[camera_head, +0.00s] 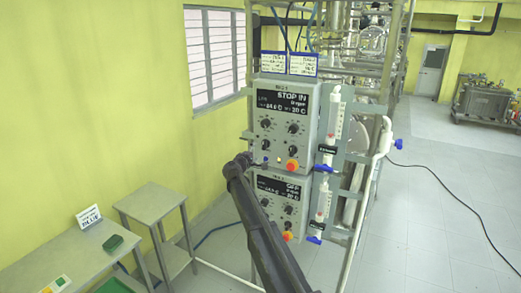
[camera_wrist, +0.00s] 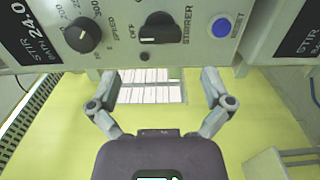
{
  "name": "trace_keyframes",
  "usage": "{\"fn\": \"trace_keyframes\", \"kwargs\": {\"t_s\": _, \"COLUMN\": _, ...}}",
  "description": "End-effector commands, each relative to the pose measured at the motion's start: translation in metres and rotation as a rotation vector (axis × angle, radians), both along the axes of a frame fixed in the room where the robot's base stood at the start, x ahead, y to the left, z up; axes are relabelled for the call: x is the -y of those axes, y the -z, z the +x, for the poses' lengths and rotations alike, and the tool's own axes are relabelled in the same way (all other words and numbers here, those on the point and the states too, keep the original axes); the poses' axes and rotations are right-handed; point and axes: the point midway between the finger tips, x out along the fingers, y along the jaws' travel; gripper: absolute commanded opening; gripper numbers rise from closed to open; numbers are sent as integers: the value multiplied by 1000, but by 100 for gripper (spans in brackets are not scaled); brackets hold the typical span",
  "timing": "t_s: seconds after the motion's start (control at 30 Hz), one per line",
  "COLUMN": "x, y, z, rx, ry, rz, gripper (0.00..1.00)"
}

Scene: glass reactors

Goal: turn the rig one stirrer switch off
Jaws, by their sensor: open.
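The rig one control box (camera_head: 285,110) is the upper of two grey boxes, its display reading "STOP IN". In the wrist view the stirrer switch (camera_wrist: 162,27) is a black rotary knob on the panel, with "STIRRER" beside it and "OFF" to its left. I cannot tell its exact setting. My gripper (camera_wrist: 160,75) is open and empty, its two fingers spread apart below the panel and pointing toward it, apart from the switch. In the head view my gripper (camera_head: 245,159) is at the lower left of the upper box, small and partly merged with the arm.
A black speed knob (camera_wrist: 82,35) is left of the switch and a blue reset button (camera_wrist: 221,28) right of it. The second control box (camera_head: 280,204) hangs directly below. A red-orange button (camera_head: 291,165) and valve tubing (camera_head: 328,125) are close by. Tables stand left.

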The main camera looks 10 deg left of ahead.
Motion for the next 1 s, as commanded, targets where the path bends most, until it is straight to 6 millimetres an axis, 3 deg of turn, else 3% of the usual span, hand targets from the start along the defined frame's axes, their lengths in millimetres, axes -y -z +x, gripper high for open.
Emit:
{"fn": "trace_keyframes", "kwargs": {"t_s": 0.1, "x": -6, "y": 0, "z": -20, "rx": 0, "ry": -1, "rz": 0, "gripper": 100}}
{"fn": "trace_keyframes", "kwargs": {"t_s": 0.3, "x": -13, "y": 0, "z": -37, "rx": 0, "ry": 0, "rz": -1, "gripper": 100}}
{"fn": "trace_keyframes", "kwargs": {"t_s": 0.83, "x": -16, "y": 0, "z": -42, "rx": 0, "ry": 0, "rz": -1, "gripper": 100}}
{"fn": "trace_keyframes", "kwargs": {"t_s": 1.0, "x": 2, "y": 8, "z": -48, "rx": -14, "ry": 24, "rz": 27, "gripper": 100}}
